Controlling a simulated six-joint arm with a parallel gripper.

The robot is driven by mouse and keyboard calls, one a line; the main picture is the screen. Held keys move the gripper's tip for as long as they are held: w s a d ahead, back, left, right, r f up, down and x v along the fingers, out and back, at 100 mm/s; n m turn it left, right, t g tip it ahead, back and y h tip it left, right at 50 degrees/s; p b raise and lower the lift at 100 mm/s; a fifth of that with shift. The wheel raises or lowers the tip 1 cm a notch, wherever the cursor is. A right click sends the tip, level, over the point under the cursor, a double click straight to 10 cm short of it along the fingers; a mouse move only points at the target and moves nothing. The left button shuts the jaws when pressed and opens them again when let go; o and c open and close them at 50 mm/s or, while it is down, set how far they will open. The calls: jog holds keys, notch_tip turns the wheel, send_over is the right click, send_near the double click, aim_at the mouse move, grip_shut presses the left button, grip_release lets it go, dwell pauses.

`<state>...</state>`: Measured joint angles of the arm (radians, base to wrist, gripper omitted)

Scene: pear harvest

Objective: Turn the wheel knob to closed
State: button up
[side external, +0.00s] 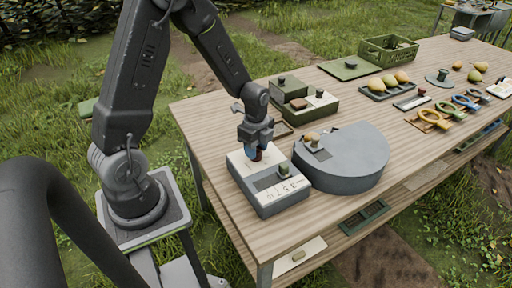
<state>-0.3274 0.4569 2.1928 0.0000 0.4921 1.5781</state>
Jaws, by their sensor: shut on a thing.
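My gripper (256,150) points down over the back part of a grey box with a pale top plate (268,206). It is shut on the wheel knob, which is mostly hidden by the fingers. A small reddish-brown part shows at the fingertips. The knob's turn position cannot be read from here. A small dark green knob (284,170) stands on the same box, to the right of my gripper. Dark markings show on the box's front part.
A large grey round drum (350,172) stands just right of the box. Green boxes with knobs (312,106) stand behind. Farther back are pears (389,80), a green crate (389,47) and coloured ring-handled tools (434,119). The wooden table (232,240) is bare at its front left.

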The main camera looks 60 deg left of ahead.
jog(key=n, duration=0.6)
jog(key=shift+n, duration=0.3)
jog(key=n, duration=1)
jog(key=shift+n, duration=0.4)
jog(key=n, duration=0.6)
jog(key=o, duration=0.9)
notch_tip(320, 180, up, 14)
jog(key=shift+f, duration=0.1)
